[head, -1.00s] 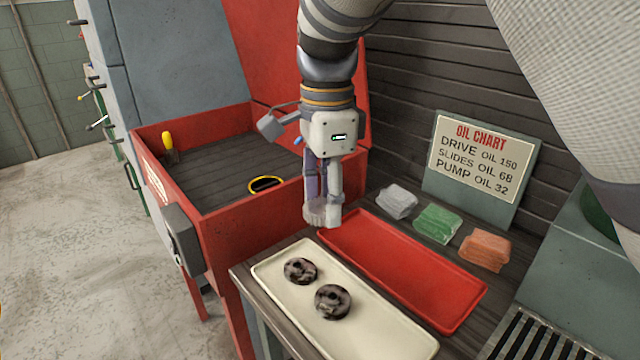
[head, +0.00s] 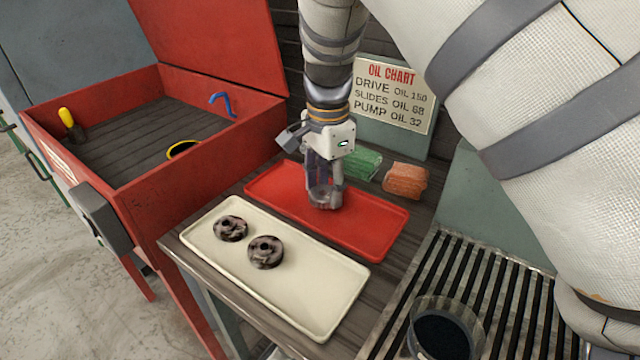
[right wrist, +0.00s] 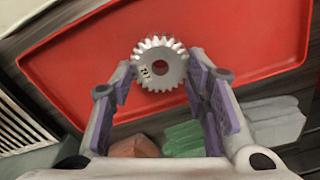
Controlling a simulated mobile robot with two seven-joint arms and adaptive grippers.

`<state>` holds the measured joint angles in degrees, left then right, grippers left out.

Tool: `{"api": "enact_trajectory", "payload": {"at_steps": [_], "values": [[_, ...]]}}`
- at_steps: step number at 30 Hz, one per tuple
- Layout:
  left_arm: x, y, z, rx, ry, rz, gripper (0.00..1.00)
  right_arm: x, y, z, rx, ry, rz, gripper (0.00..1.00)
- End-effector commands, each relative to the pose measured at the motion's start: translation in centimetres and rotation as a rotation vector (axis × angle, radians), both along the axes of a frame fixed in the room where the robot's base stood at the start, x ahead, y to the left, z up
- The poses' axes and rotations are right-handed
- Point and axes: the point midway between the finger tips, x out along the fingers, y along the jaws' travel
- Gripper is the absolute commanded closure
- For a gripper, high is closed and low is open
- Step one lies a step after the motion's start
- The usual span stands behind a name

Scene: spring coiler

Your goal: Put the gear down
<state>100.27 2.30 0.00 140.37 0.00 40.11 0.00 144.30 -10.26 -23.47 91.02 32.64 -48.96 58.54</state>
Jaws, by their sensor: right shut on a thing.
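My right gripper (head: 325,195) is over the middle of the red tray (head: 375,228), pointing down. It is shut on a clean grey gear, partly hidden by the fingers in the head view. In the right wrist view the gear (right wrist: 147,78) shows its toothed rim, centre hole and small markings, between the fingertips of the gripper (right wrist: 160,68), with the red tray (right wrist: 70,60) behind it. I cannot tell whether the gear touches the tray. My left gripper is not in view.
A cream tray (head: 310,290) beside the red one holds two dark, blotched round parts (head: 230,228) (head: 265,252). Green cloths (head: 362,163) and orange cloths (head: 405,180) lie behind. A slatted grate (head: 490,290) with a dark-filled cup (head: 440,335) is at right. An open red chest (head: 150,215) stands left.

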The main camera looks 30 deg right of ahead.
Motion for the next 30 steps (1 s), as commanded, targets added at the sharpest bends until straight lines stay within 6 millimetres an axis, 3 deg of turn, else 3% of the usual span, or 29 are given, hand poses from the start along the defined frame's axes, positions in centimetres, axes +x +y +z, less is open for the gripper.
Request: {"api": "enact_trajectory", "payload": {"at_steps": [2,11,12,15,25,30], "values": [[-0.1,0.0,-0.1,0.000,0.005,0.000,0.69,0.0,0.0,-1.1,-0.001,0.002,-0.002,0.99],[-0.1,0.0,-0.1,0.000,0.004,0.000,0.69,0.0,0.0,-1.2,0.000,-0.001,-0.002,0.99],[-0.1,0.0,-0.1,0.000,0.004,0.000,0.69,0.0,0.0,-1.3,0.000,0.000,-0.002,0.55],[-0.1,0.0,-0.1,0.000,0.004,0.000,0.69,0.0,0.0,-1.3,0.000,-0.001,-0.002,0.37],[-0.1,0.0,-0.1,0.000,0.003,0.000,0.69,0.1,0.0,-0.8,-0.001,-0.003,-0.002,0.37],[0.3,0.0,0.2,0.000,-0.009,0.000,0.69,0.2,0.0,3.2,-0.001,-0.010,-0.001,0.37]]}}
